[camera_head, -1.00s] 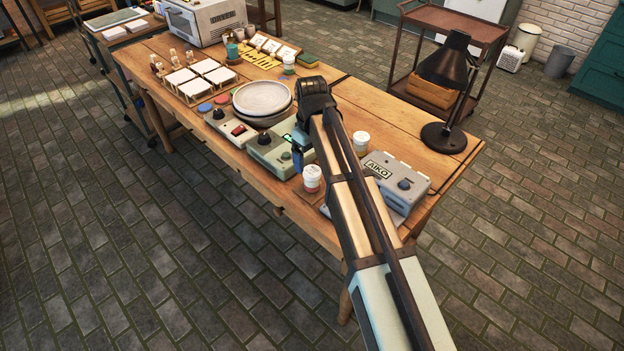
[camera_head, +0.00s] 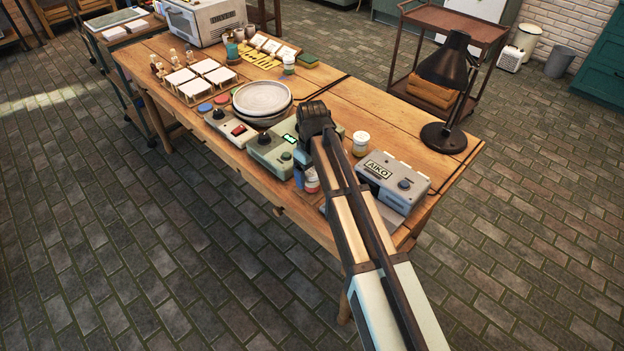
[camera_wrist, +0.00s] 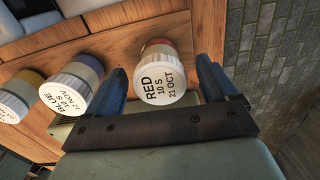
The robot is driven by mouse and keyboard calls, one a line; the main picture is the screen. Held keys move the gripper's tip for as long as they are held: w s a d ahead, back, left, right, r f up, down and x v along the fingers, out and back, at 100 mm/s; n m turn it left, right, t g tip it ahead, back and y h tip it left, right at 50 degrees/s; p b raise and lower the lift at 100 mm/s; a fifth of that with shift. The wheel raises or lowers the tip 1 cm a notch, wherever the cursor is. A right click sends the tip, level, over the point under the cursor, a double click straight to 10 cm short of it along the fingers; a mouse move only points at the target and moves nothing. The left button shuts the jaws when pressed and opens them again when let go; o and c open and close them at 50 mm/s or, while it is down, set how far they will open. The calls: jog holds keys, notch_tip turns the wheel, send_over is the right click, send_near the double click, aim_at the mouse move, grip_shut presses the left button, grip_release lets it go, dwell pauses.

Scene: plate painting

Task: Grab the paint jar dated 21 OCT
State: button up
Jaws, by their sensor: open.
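The jar marked RED, 10 S, 21 OCT (camera_wrist: 161,85) has a white lid and a red band. In the wrist view it sits between the two blue fingers of my open gripper (camera_wrist: 165,78), with the left finger very close to it; I cannot tell whether they touch. In the head view the jar (camera_head: 312,184) stands near the table's front edge, partly hidden by my arm. A jar marked BLUE, 12 NOV (camera_wrist: 76,86) stands left of it in the wrist view. A yellow-banded jar (camera_wrist: 20,92) stands farther left, its label partly cut off.
On the wooden table (camera_head: 375,110), a grey AIKO box (camera_head: 393,180) stands right of my gripper and a green device (camera_head: 275,150) left. Stacked plates (camera_head: 262,98) lie behind. A black lamp (camera_head: 445,90) stands at the right end.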

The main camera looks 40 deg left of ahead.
jog(key=c, duration=1.2)
